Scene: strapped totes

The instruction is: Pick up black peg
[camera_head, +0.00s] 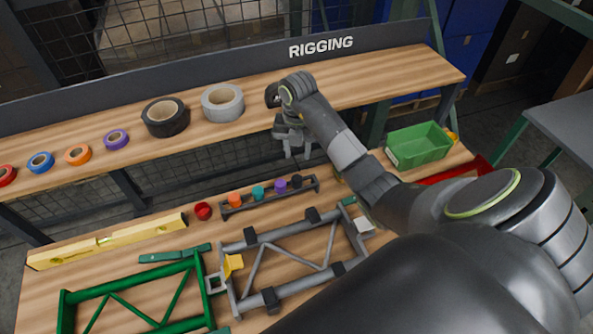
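The black peg (296,181) stands at the right part of a dark rack (268,198) on the lower wooden bench. A purple peg (280,185), a teal peg (258,193) and an orange peg (235,199) stand to its left in the same rack. My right gripper (298,154) points down a little above the black peg, apart from it. Its two fingers are spread with an empty gap between them. My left gripper is not in view.
A red round piece (203,211) lies left of the rack. A yellow level (108,241), a green frame (135,300) and a grey frame (295,245) lie around it. Tape rolls line the upper shelf (390,80). A green bin (419,145) stands at right.

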